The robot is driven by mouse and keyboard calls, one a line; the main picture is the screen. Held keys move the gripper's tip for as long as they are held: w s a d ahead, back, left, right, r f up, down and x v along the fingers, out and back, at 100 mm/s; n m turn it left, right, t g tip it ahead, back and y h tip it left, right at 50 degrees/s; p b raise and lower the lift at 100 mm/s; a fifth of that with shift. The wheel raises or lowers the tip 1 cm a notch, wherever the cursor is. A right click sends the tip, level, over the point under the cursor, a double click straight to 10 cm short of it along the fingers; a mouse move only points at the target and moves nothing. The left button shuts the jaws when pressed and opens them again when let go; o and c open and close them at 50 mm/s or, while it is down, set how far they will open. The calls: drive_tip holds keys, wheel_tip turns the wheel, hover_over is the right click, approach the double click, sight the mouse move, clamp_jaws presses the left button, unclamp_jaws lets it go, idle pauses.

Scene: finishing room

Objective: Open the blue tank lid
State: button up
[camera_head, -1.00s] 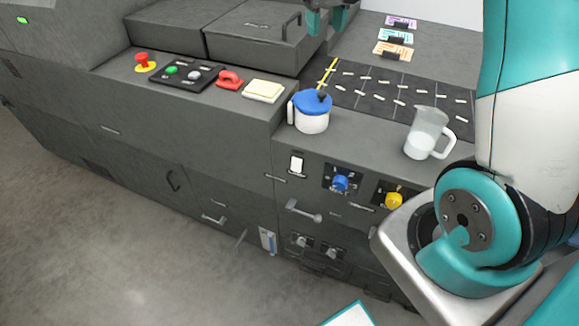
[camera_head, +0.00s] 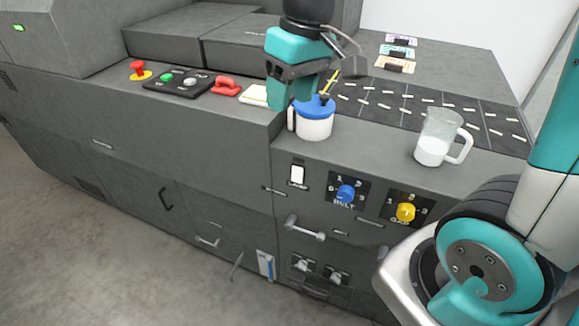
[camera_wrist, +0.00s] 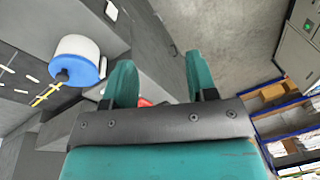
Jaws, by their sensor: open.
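The tank is a small white pot (camera_head: 315,129) with a blue lid (camera_head: 318,107) on the front edge of the grey machine top. The lid sits closed on it, and its dark knob is partly hidden behind my gripper in the head view. My gripper (camera_head: 292,101) is open and empty, just left of and behind the tank, overlapping the lid's left side in that view. In the wrist view the blue lid (camera_wrist: 80,72) and white pot (camera_wrist: 76,46) are left of my open gripper (camera_wrist: 158,78), outside its jaws. I cannot tell whether a finger touches the lid.
A clear jug (camera_head: 437,137) stands to the tank's right. Blue (camera_head: 346,194) and yellow (camera_head: 406,212) knobs are on the front face. Counter between tank and jug is clear.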

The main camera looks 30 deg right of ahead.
drive_tip(key=s+a+f+n+y+b, duration=0.1)
drive_tip(key=s+a+f+n+b, duration=0.1)
drive_tip(key=s, duration=0.6)
drive_tip(key=a+f+b, duration=0.1)
drive_tip(key=a+f, duration=0.1)
drive_tip(key=a, duration=0.1)
drive_tip(key=shift+s+f+b, duration=0.3)
drive_tip(key=shift+f+b, duration=0.05)
drive_tip(key=shift+a, duration=0.1)
